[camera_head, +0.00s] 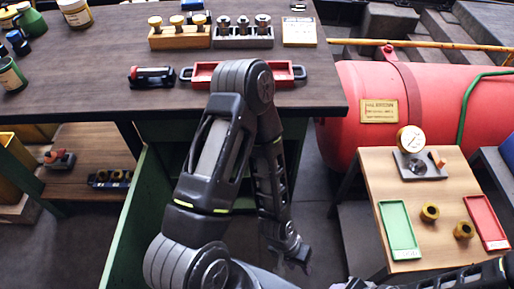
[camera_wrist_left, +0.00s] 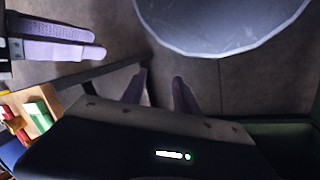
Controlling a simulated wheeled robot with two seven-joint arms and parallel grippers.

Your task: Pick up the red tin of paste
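I cannot make out a red tin of paste in either view; my left arm hides part of the workbench (camera_head: 105,55). My left gripper (camera_head: 290,262) hangs low in front of the bench, below its top. In the left wrist view its two fingers (camera_wrist_left: 160,88) stand apart with nothing between them, over the floor. My right arm (camera_head: 440,281) shows only at the bottom right edge of the head view. Lilac-grey fingers at the upper left of the left wrist view (camera_wrist_left: 65,40) seem to be my right gripper; their opening is unclear.
On the bench are a red tray (camera_head: 203,73) partly behind my arm, a black-and-red tool (camera_head: 152,76), a cream tin (camera_head: 75,13), a green tin (camera_head: 10,76) and a wooden rack (camera_head: 180,40). A side table (camera_head: 385,175) and red tank (camera_head: 345,95) stand right.

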